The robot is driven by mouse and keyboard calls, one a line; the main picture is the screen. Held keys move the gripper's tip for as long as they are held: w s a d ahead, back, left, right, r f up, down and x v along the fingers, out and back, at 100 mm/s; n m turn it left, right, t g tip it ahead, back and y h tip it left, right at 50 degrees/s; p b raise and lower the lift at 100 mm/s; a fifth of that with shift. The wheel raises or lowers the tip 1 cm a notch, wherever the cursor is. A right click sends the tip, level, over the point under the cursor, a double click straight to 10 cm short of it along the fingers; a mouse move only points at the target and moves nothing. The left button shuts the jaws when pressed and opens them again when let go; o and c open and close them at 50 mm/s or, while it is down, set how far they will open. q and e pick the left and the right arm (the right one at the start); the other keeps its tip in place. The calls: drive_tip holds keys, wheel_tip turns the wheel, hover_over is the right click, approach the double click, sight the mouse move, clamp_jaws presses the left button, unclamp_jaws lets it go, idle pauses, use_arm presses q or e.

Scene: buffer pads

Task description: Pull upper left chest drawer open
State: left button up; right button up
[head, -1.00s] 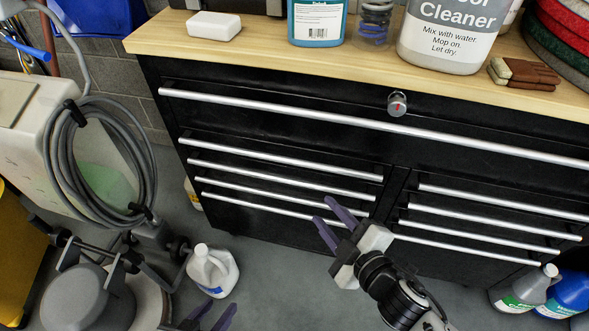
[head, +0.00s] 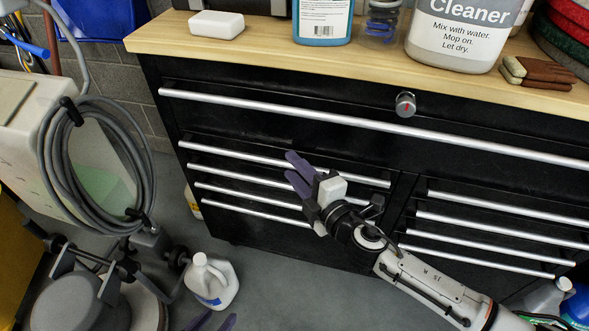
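The black chest (head: 262,230) has a wide top drawer and two columns of smaller drawers, all flush. The upper left drawer's silver handle (head: 225,153) is the highest bar in the left column. My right gripper (head: 292,168) is open, its purple fingers pointing left in front of this handle. In the picture one fingertip lies above the bar and one below it. I cannot tell whether they touch it; part of the bar is hidden behind the gripper. My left gripper (head: 215,321) shows only its purple fingertips at the bottom edge, apart and empty.
A white jug (head: 211,281) stands on the floor. A machine with a coiled hose (head: 60,190) stands left.

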drive_tip(key=shift+w+a, duration=0.15)
drive_tip(key=shift+c, duration=0.3)
clamp_jaws()
